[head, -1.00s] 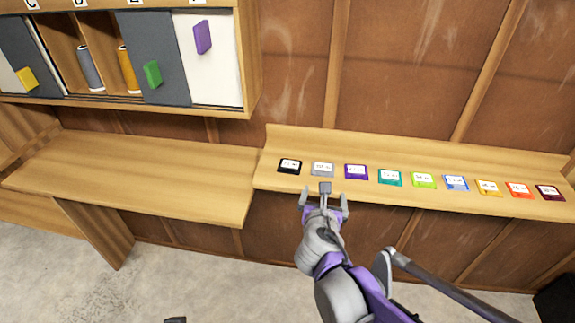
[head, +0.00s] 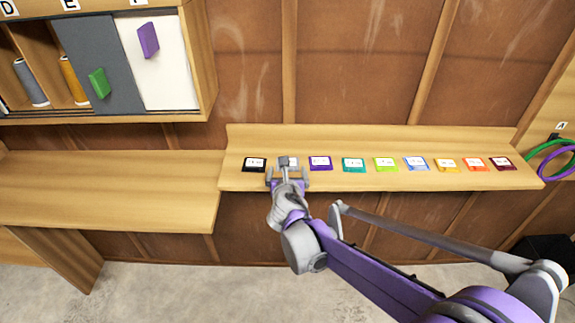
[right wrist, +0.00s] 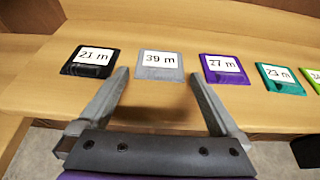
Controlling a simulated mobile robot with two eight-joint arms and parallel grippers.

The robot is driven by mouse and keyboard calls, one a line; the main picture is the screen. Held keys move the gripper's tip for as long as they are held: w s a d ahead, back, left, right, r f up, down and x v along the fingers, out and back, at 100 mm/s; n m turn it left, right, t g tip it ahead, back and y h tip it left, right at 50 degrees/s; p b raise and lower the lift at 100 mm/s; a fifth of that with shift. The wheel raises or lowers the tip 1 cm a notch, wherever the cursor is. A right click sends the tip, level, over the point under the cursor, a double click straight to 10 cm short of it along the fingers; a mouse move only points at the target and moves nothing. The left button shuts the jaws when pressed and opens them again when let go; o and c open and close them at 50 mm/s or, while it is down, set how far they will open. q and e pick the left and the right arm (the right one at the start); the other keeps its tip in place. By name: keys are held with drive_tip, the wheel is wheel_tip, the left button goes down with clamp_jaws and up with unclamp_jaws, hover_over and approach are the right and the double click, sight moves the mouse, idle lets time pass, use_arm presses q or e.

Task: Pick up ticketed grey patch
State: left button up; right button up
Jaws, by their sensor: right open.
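The grey patch (right wrist: 160,73) lies flat on the wooden ledge with a white ticket reading "39 m". In the head view the grey patch (head: 288,160) is partly hidden behind my right gripper (head: 288,172). In the right wrist view my right gripper (right wrist: 158,90) is open and empty, its fingertips just short of the patch and to either side of it. The black patch (right wrist: 91,62), ticketed "21 m", is on its left. The purple patch (right wrist: 224,69), ticketed "27 m", is on its right. My left gripper is not in view.
More ticketed patches, teal (head: 353,165), lime (head: 386,164) and several others, run rightward along the ledge (head: 236,180). A lower wooden bench (head: 110,190) at left is bare. A cabinet (head: 205,60) with thread spools hangs above it. Green and purple loops (head: 555,160) hang at far right.

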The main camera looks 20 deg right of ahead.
drive_tip(key=c, duration=1)
drive_tip(key=shift+r, duration=0.1)
drive_tip(key=shift+c, duration=0.2)
